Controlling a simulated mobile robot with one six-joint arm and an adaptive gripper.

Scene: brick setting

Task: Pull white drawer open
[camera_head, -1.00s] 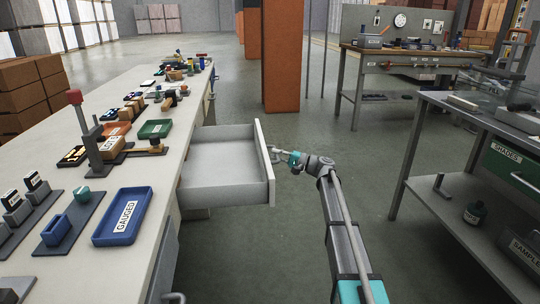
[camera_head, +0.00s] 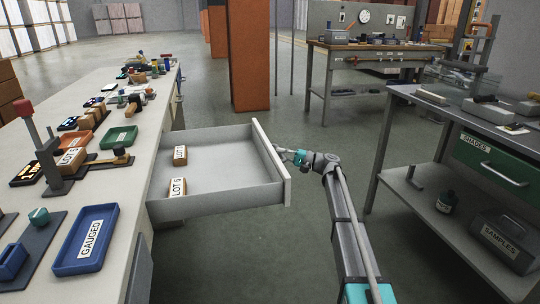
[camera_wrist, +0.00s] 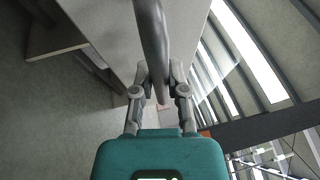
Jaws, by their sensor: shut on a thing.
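The white drawer (camera_head: 268,157) stands well out from the left workbench in the head view. Two wooden blocks lie inside it, a small one (camera_head: 180,155) at the back and one labelled "LOT 6" (camera_head: 177,187) nearer the front. My gripper (camera_head: 284,154) is at the outer face of the drawer front. In the wrist view my gripper (camera_wrist: 159,85) is shut on the grey bar handle (camera_wrist: 152,35), which runs in front of the pale drawer front (camera_wrist: 105,30). In the head view the drawer front hides most of the handle.
A bench with a green "SHADES" drawer (camera_head: 490,165) stands at right. Floor between the benches is clear, with an orange pillar (camera_head: 250,60) farther back.

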